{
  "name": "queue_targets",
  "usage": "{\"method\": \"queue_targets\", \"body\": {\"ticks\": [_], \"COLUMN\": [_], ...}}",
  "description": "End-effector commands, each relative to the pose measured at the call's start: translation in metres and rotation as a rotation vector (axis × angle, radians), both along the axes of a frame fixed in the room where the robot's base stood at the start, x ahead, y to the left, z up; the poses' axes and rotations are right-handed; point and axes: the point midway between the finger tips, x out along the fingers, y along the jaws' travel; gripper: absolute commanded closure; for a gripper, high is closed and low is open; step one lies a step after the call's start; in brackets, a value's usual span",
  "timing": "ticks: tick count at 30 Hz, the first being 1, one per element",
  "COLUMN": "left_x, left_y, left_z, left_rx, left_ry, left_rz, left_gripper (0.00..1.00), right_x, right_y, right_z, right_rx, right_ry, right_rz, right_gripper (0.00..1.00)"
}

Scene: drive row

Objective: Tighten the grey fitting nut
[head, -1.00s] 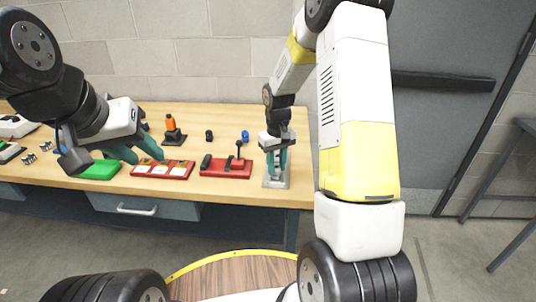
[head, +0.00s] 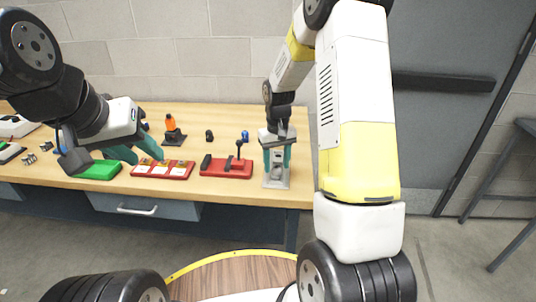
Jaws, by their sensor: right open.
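A grey fixture (head: 276,183) stands near the right front of the wooden bench. A grey fitting part shows on it between the teal fingers of my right gripper (head: 277,160). The nut itself is too small to make out clearly. My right gripper points down over the fixture, open, with one finger on each side of the fitting. I cannot tell whether the fingers touch it. My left gripper (head: 137,153) is at the left, above the bench near a green block and a red tray, with its teal fingers apart and nothing seen between them.
A red base with a black lever (head: 238,165) sits left of the fixture. The red tray (head: 162,171) and the green block (head: 100,170) lie further left. An orange-and-black item (head: 172,128) and small black and blue pieces stand behind. The bench ends just right of the fixture.

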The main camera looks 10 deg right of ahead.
Motion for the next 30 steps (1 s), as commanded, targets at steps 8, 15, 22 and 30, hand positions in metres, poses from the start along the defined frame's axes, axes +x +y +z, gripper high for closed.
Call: {"method": "queue_targets", "body": {"ticks": [8, 15, 22, 30], "left_x": [0.0, 0.0, 0.0, 0.0], "left_y": [0.0, 0.0, 0.0, 0.0], "left_z": [0.0, 0.0, 0.0, 0.0], "left_rx": [0.0, 0.0, 0.0, 0.0], "left_ry": [0.0, 0.0, 0.0, 0.0], "left_rz": [0.0, 0.0, 0.0, 0.0], "left_gripper": [0.64, 0.64, 0.64, 0.64], "right_x": [0.001, 0.0, 0.0, -0.017], "right_y": [0.0, 0.0, 0.0, 0.001], "right_z": [0.048, 0.068, 0.068, 0.105], "right_rx": [0.001, 0.0, 0.0, 0.021], "right_ry": [-0.005, -0.002, -0.001, -0.058], "right_rz": [0.0, 0.0, 0.0, -0.015], "right_gripper": [0.49, 0.49, 0.49, 0.49]}}
